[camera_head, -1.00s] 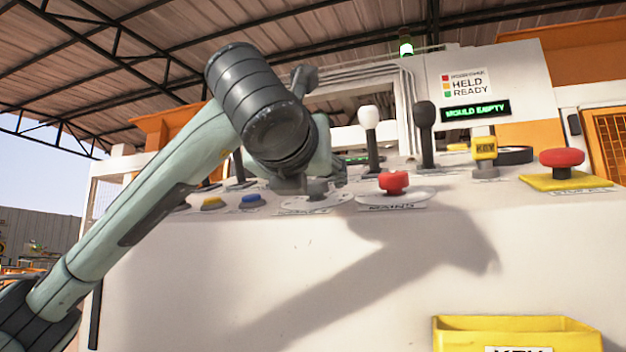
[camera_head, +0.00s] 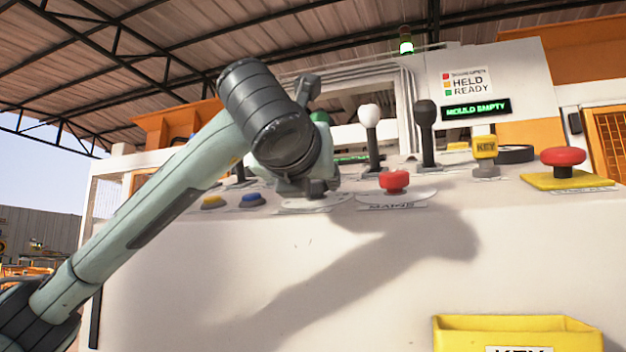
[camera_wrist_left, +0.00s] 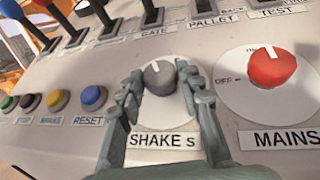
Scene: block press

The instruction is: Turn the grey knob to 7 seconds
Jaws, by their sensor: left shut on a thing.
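The grey knob (camera_wrist_left: 159,78) sits on a round white dial labelled SHAKE s in the left wrist view. Its pale pointer mark points roughly up in that view, and the dial's numbers are too small or hidden to read. My left gripper (camera_wrist_left: 160,84) has a finger on either side of the knob and is shut on it. In the head view the knob (camera_head: 317,187) shows at the panel's front edge, just under my left wrist, which hides most of the fingers. My right gripper is not in view.
The red MAINS knob (camera_wrist_left: 271,67) is close on the right. Yellow (camera_wrist_left: 58,100) and blue (camera_wrist_left: 94,97) buttons lie to the left. Levers with white (camera_head: 370,117) and black (camera_head: 426,114) handles stand behind. A red mushroom button (camera_head: 563,158) is far right; a yellow bin (camera_head: 515,331) hangs below.

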